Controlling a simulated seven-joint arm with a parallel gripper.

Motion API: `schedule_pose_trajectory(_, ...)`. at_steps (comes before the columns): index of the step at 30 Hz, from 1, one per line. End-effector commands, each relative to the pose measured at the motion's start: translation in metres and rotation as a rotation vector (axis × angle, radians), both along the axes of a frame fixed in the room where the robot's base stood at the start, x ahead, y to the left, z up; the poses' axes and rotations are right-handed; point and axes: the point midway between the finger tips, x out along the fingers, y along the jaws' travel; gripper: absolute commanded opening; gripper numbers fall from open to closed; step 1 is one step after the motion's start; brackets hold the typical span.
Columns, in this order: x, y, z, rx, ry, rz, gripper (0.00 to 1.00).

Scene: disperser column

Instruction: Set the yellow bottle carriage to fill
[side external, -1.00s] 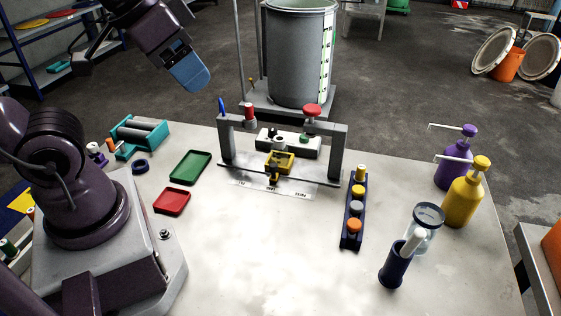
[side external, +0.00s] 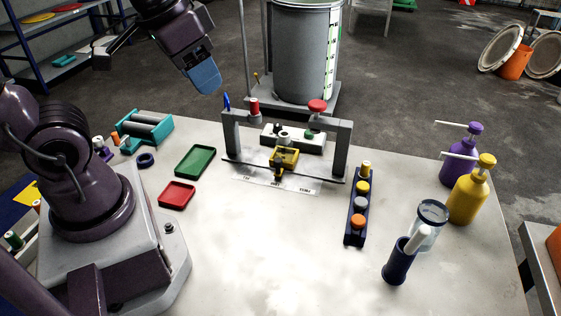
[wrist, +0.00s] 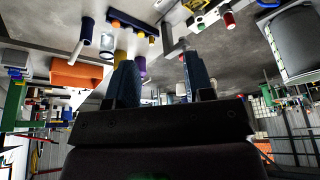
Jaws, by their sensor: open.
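The yellow bottle carriage (side external: 285,155) sits on a dark horizontal rail between two grey posts, near the middle of the rail. A pale label strip (side external: 262,182) with several marks lies in front of it; its words are too small to read surely. The carriage is nearest the middle mark. My gripper (side external: 205,80) is open and empty, high above the back left of the bench, up and left of the carriage and well apart from it. Its two dark blue fingers also show spread apart in the wrist view (wrist: 160,78).
A red mushroom knob (side external: 317,106) tops the frame at right; a red cylinder (side external: 254,105) and blue peg stand at left. Green (side external: 195,161) and red (side external: 177,195) trays lie left. A button block (side external: 357,210) and pump bottles (side external: 468,195) stand right. The front middle is clear.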

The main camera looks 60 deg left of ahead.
Motion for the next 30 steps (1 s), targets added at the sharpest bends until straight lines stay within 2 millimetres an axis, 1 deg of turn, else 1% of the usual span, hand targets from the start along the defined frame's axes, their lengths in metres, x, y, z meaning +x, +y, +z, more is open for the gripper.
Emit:
schedule_pose_trajectory(1, 0.008, 0.006, -0.010, 0.008, 0.061, 0.022, 0.48)
schedule_pose_trajectory(2, 0.013, 0.010, -0.015, 0.016, 0.093, 0.025, 0.48)
schedule_pose_trajectory(5, 0.032, 0.022, -0.034, 0.055, 0.195, -0.043, 0.48)
schedule_pose_trajectory(8, 0.052, 0.035, -0.055, 0.094, 0.285, -0.197, 0.48)
schedule_pose_trajectory(11, 0.071, 0.048, -0.080, 0.119, 0.364, -0.411, 0.48)
schedule_pose_trajectory(14, 0.091, 0.059, -0.109, 0.129, 0.418, -0.683, 0.48)
schedule_pose_trajectory(15, 0.098, 0.064, -0.122, 0.131, 0.429, -0.806, 0.48)
schedule_pose_trajectory(17, 0.108, 0.069, -0.139, 0.133, 0.434, -0.990, 0.48)
schedule_pose_trajectory(18, 0.115, 0.071, -0.150, 0.136, 0.429, -1.115, 0.48)
schedule_pose_trajectory(22, 0.135, 0.077, -0.178, 0.165, 0.378, -1.513, 0.48)
schedule_pose_trajectory(25, 0.150, 0.078, -0.191, 0.220, 0.317, -1.809, 0.48)
schedule_pose_trajectory(27, 0.161, 0.077, -0.190, 0.282, 0.277, -1.988, 0.48)
schedule_pose_trajectory(30, 0.170, 0.080, -0.185, 0.366, 0.243, -2.186, 0.48)
